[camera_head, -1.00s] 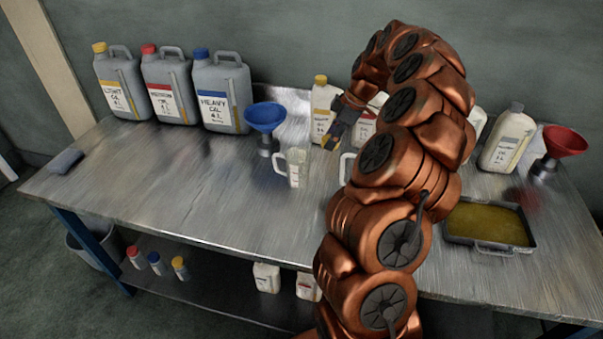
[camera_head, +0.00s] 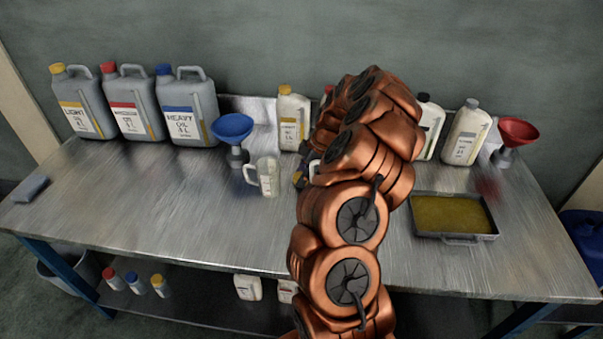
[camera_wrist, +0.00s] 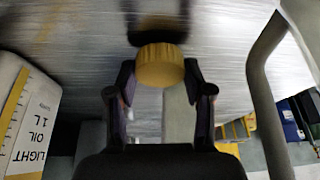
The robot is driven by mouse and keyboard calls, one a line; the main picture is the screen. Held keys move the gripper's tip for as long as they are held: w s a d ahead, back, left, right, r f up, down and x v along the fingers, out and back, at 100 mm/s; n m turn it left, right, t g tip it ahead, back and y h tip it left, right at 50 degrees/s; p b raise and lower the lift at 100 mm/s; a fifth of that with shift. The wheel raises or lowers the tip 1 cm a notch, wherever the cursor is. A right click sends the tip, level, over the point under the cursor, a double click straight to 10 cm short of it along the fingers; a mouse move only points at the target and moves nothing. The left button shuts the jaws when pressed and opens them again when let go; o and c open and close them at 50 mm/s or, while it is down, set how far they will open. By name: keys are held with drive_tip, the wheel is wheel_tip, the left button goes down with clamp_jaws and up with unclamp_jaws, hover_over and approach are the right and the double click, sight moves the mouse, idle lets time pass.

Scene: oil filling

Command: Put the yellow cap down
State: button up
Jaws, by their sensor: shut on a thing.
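The yellow cap (camera_wrist: 160,66) sits between the two fingertips of my gripper (camera_wrist: 160,88) in the wrist view, just over the metal tabletop. I cannot tell whether the cap touches the table. In the head view my gripper (camera_head: 300,178) is low, right of the clear measuring jug (camera_head: 267,177), and mostly hidden by my arm; the held cap cannot be made out there. A white bottle labelled light oil (camera_wrist: 28,122) is at the left of the wrist view. A white bottle with a yellow top (camera_head: 292,118) stands behind my gripper in the head view.
A blue funnel (camera_head: 232,128) stands left of the jug. Three grey canisters (camera_head: 190,110) line the back left. An oil-filled tray (camera_head: 453,236) and a red funnel (camera_head: 518,132) are on the right. The table's front left (camera_head: 170,220) is clear.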

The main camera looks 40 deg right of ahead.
drive_tip(key=shift+f+b, duration=0.55)
drive_tip(key=shift+b, duration=0.25)
drive_tip(key=o, duration=0.7)
drive_tip(key=shift+r, duration=0.1)
drive_tip(key=shift+r+p, duration=0.6)
drive_tip(key=shift+p, duration=0.35)
drive_tip(key=shift+s+d+r+b, duration=0.1)
drive_tip(key=shift+d+r+b, duration=0.1)
drive_tip(key=shift+b, duration=0.3)
drive_tip(key=b+v, duration=0.3)
drive_tip(key=v, duration=0.8)
drive_tip(key=shift+a, duration=0.1)
